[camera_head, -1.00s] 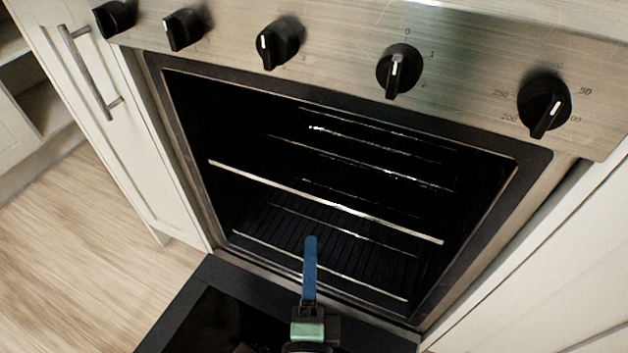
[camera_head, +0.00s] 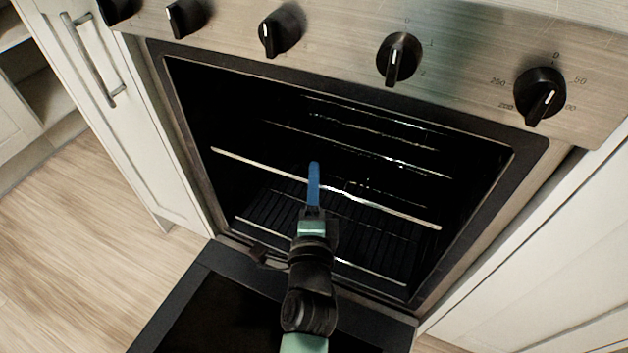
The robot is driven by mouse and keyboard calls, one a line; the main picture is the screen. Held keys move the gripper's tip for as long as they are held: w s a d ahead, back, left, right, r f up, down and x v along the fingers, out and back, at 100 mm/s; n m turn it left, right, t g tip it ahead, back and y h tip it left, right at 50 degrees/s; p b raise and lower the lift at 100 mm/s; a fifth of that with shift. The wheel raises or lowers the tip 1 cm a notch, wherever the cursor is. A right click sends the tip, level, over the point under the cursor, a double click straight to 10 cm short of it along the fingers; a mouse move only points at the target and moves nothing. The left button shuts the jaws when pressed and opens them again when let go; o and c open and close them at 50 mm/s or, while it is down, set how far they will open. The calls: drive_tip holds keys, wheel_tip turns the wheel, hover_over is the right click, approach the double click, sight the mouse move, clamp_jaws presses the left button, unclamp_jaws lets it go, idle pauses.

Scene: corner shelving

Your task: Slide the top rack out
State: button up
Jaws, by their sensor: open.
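The oven is open and its dark cavity shows. The top rack (camera_head: 400,214) shows as a bright front bar crossing the cavity from left to right, sloping down to the right in the picture. Thin bars of it lie behind in the dark. A lower rack (camera_head: 374,276) sits below it. My gripper (camera_head: 314,172) has blue fingers and overlaps the top rack's front bar near its middle. The fingers line up one behind the other, so the gap between them is hidden. I cannot tell whether they touch the bar.
The oven door (camera_head: 215,318) is folded down under my arm. The control panel with several black knobs (camera_head: 400,58) is above the cavity. A white cabinet with a bar handle (camera_head: 95,62) stands at left, white fronts (camera_head: 545,265) at right. Wooden floor (camera_head: 85,245) is clear at left.

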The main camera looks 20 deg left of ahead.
drive_tip(key=shift+w, duration=0.1)
clamp_jaws()
idle(1.4)
